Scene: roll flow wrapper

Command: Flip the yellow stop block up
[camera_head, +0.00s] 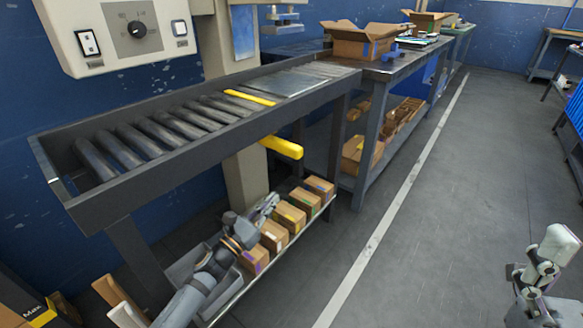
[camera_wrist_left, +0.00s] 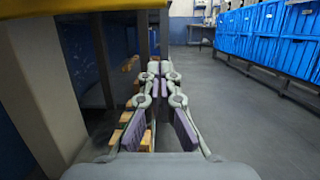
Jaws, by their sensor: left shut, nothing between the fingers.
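A yellow bar (camera_head: 249,97) lies across the roller conveyor, between the rollers and a flat metal plate. A yellow lever (camera_head: 281,147) sticks out from the conveyor's near side, roughly level. I cannot tell how the two are joined. In the left wrist view a yellow edge (camera_wrist_left: 70,6) runs along the top left, close to the camera. My left gripper (camera_head: 274,198) is shut and empty, below the lever and apart from it, above the boxes. Its fingertips meet in the left wrist view (camera_wrist_left: 160,68). My right arm shows at the lower right; its fingers are unclear.
Small cardboard boxes (camera_head: 273,236) stand in a row on the low shelf under the conveyor (camera_head: 150,165). A grey post stands behind the lever. A control panel (camera_head: 120,32) hangs at the upper left. The floor to the right is clear.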

